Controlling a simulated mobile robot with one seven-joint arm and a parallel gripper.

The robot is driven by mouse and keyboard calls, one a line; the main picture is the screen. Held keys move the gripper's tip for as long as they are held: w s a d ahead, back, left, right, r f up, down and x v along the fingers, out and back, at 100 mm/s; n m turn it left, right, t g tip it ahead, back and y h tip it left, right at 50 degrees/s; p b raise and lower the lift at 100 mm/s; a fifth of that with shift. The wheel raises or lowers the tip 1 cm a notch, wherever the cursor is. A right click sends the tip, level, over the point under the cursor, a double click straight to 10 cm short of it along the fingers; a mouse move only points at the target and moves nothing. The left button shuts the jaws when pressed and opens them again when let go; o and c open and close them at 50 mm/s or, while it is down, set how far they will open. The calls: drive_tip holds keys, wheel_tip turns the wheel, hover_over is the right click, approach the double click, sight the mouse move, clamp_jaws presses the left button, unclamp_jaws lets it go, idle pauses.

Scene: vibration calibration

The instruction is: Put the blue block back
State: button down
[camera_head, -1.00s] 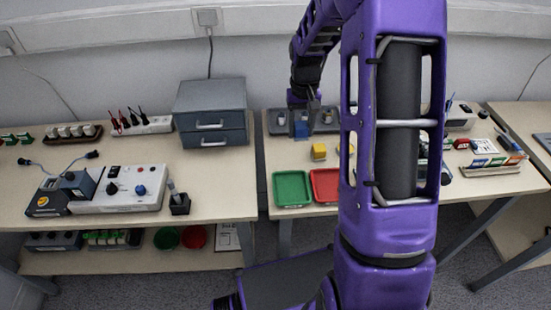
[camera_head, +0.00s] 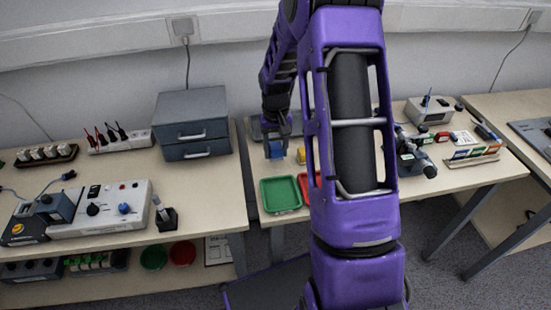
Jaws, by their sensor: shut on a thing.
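The blue block (camera_head: 275,150) is held in my gripper (camera_head: 276,139), which points down with its jaws shut on the block. They are over the back part of the middle table, behind the green tray (camera_head: 281,195) and in front of the grey holder (camera_head: 255,129). Most of the holder is hidden by my arm. I cannot tell whether the block touches the tabletop or hangs above it.
A red tray (camera_head: 310,190) is beside the green tray, mostly behind my arm. Grey drawers (camera_head: 192,123) and a control box (camera_head: 98,211) stand on the left table. A dark instrument (camera_head: 413,157) stands to the right. Bare tabletop shows left of the green tray.

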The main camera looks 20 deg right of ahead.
sight(276, 158)
drive_tip(key=shift+f, duration=1.6)
drive_tip(key=shift+f+b, duration=0.2)
drive_tip(key=shift+b, duration=0.15)
drive_tip(key=shift+c, duration=1.5)
unclamp_jaws()
wheel_tip(276, 158, up, 12)
drive_tip(key=shift+r+p, duration=0.25)
drive_tip(key=shift+p, duration=0.9)
drive_tip(key=shift+s, duration=0.1)
